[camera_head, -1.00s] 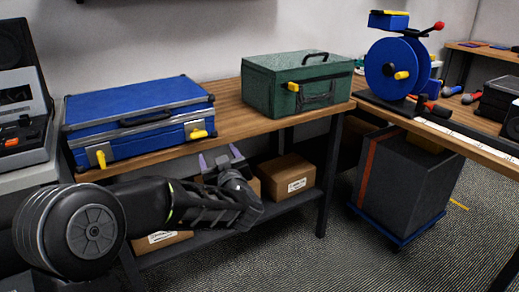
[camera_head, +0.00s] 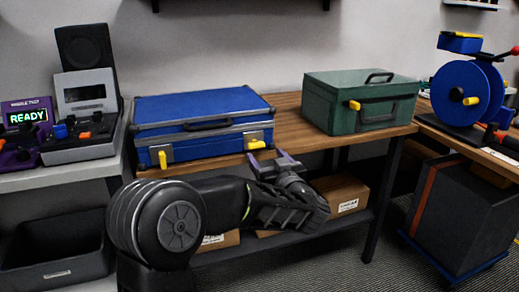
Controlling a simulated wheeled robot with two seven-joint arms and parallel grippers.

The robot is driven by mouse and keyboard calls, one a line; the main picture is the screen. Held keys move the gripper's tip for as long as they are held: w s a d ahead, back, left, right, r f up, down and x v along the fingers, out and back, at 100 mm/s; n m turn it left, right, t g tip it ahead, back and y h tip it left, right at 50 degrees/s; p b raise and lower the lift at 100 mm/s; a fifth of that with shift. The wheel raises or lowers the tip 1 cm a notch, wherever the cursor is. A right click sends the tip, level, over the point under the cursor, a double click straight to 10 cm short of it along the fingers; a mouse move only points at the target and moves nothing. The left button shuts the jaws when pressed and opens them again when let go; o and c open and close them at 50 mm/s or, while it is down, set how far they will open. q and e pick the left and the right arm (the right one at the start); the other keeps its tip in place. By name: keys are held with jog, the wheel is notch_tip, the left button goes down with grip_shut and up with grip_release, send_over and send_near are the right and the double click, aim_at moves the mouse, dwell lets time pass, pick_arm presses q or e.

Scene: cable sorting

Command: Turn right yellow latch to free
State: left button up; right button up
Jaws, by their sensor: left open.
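A blue case (camera_head: 200,110) with grey edges and a black handle lies shut on the wooden bench. Its front has a left yellow latch (camera_head: 161,158), which points upright, and a right yellow latch (camera_head: 256,143), which looks closer to level. A green box (camera_head: 350,100) to the right has a yellow latch (camera_head: 354,105) at its left front. My left gripper (camera_head: 275,160) is open and empty, its purple-grey fingers pointing up just in front of and below the case's right latch. I cannot tell whether it touches the case. My right gripper is out of view.
A blue cable reel (camera_head: 466,88) stands on the right bench (camera_head: 490,158). A purple device reading READY (camera_head: 25,125) and a grey unit (camera_head: 88,110) stand at the left. Cardboard boxes (camera_head: 340,193) lie on the shelf below. Bare bench top (camera_head: 288,125) shows between case and green box.

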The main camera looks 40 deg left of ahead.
aim_at(258, 146)
pick_arm(q)
jog(key=b+x, duration=0.1)
jog(key=x, duration=0.5)
jog(key=shift+w+a, duration=0.1)
jog(key=shift+a, duration=0.1)
jog(key=c, duration=1.4)
